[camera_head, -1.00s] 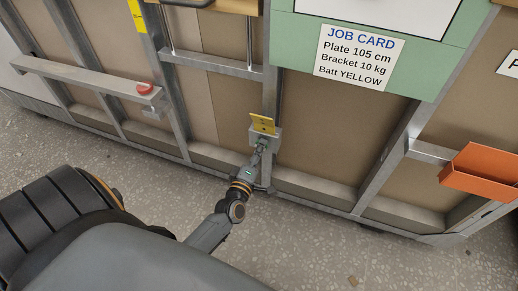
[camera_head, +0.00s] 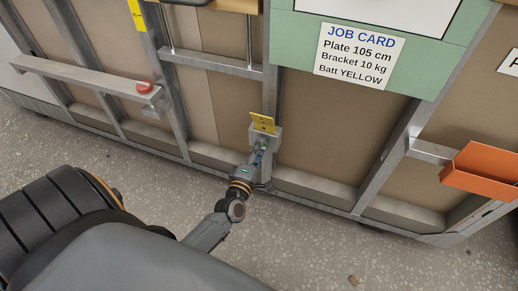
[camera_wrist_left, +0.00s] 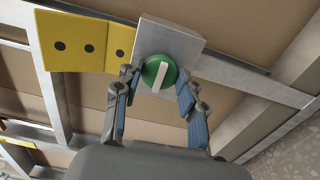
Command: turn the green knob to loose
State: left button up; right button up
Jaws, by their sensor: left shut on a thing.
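The green knob (camera_wrist_left: 151,72) with a white pointer bar is on the face of a grey box (camera_wrist_left: 178,37) in the left wrist view. The bar stands nearly upright there, its top leaning slightly right. A yellow plate (camera_wrist_left: 75,42) with black dots sits beside the box, to the left. My left gripper (camera_wrist_left: 158,84) has a finger on each side of the knob and is shut on it. In the head view, my left gripper (camera_head: 260,152) reaches the box (camera_head: 272,137) under the yellow plate (camera_head: 262,123), and the knob is hard to make out. My right gripper is not in view.
The box is on a grey metal frame post. A red button-like part (camera_head: 145,88) sits on a rail (camera_head: 75,76) at left. An orange tray (camera_head: 485,172) sticks out at right. A job card (camera_head: 358,56) hangs above. The speckled floor (camera_head: 330,255) in front is mostly clear.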

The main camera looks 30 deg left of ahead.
pick_arm(q)
jog(key=o, duration=1.1)
jog(key=shift+o, duration=0.2)
jog(key=v, duration=1.2)
